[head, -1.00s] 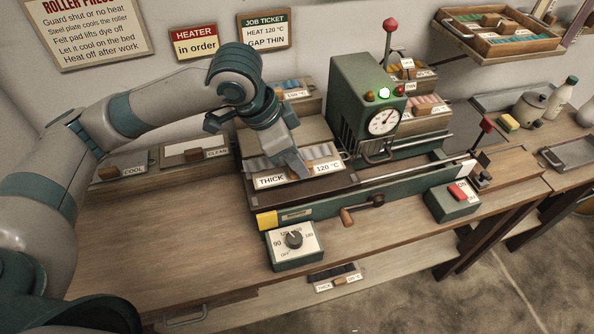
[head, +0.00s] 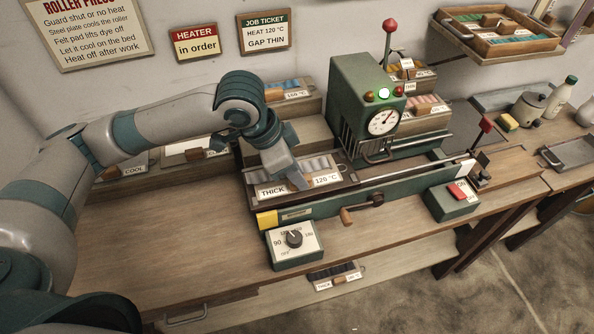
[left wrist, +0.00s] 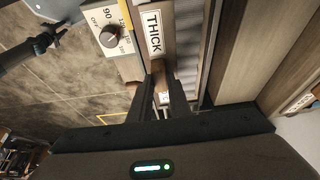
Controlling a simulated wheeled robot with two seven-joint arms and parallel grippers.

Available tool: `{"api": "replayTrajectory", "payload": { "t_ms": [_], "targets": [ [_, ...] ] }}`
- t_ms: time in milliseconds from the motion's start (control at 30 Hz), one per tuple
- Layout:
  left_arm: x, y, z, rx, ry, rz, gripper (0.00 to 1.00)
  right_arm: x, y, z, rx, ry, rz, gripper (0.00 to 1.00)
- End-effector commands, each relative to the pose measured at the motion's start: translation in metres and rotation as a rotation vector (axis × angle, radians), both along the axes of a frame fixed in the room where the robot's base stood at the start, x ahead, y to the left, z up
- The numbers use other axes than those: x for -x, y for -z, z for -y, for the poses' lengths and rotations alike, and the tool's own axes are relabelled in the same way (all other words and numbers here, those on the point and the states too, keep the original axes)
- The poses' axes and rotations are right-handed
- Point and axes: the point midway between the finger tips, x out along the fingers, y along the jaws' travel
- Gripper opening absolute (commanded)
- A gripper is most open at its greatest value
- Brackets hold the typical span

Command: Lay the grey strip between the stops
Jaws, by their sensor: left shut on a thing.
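The grey ribbed strip (head: 319,164) carries a THICK label, a 120 °C label and a brown handle between them. It lies over the left end of the green press's bed (head: 310,207), lengthwise along it. Whether it touches the bed is not clear. My left gripper (head: 300,183) is shut on the strip's handle, coming from above. The left wrist view shows the handle (left wrist: 160,72) between the fingers and the grey ribs (left wrist: 190,50) beside it. I cannot make out the stops clearly. My right gripper is not in view.
The press housing (head: 366,105) with gauge stands just right of the strip. A crank (head: 358,212), a heater dial box (head: 294,246) and a red-switch box (head: 453,201) sit along the front. Shelves with other labelled strips are behind. The bench (head: 170,240) at left is clear.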

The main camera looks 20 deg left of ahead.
Motion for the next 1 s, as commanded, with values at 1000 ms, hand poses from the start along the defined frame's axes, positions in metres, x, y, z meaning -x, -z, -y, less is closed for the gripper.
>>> {"api": "replayTrajectory", "payload": {
  "t_ms": [1000],
  "targets": [
    [0.013, -0.066, -0.021, 0.0, -0.001, 0.006, 0.35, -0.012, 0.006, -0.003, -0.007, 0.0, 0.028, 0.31]
  ]
}}
